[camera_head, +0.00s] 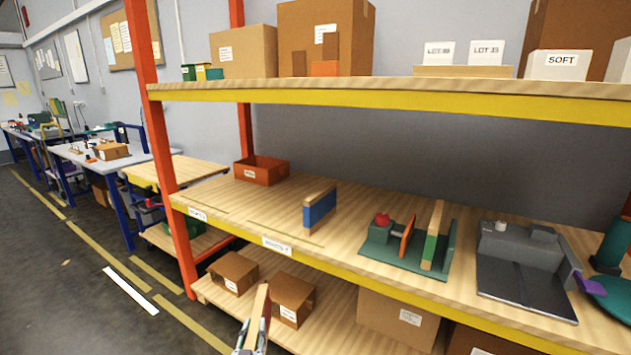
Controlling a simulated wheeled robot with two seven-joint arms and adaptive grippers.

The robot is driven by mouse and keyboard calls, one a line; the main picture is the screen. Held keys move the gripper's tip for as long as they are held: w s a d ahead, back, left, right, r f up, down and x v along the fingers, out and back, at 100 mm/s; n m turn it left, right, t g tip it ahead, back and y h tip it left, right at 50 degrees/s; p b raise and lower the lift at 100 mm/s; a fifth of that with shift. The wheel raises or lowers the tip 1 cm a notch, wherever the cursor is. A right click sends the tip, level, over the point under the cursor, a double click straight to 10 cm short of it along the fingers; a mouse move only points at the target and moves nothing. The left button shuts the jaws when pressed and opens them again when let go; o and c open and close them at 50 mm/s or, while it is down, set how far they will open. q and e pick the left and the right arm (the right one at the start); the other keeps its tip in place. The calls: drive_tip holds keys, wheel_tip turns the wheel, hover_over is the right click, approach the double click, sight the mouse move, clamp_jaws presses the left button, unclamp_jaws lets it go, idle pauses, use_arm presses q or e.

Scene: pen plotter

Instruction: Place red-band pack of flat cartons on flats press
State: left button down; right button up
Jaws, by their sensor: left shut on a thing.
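My left gripper (253,340) is at the bottom edge, in front of the shelf. A green base with a red knob and an orange upright plate, seemingly the flats press (378,250), stands on the middle shelf, up and right of the gripper. A green-band pack (430,249) stands upright at the base's right side. A blue-band pack (318,211) stands on the shelf left of the press. My right gripper is not in view.
The middle shelf (235,205) has bare wood left of the blue-band pack. An orange bin (262,170) sits at its back left. A grey tray-like device (525,270) stands right of the press. The yellow shelf edge (335,262) and orange post (165,150) border the space.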

use_arm(q)
drive_tip(key=d+r, duration=0.3)
drive_tip(key=d, duration=0.7)
drive_tip(key=shift+r, duration=0.25)
drive_tip(key=shift+s, duration=0.1)
drive_tip(key=s+r, duration=0.7)
idle(0.5)
drive_tip(key=shift+d, duration=0.1)
idle(1.8)
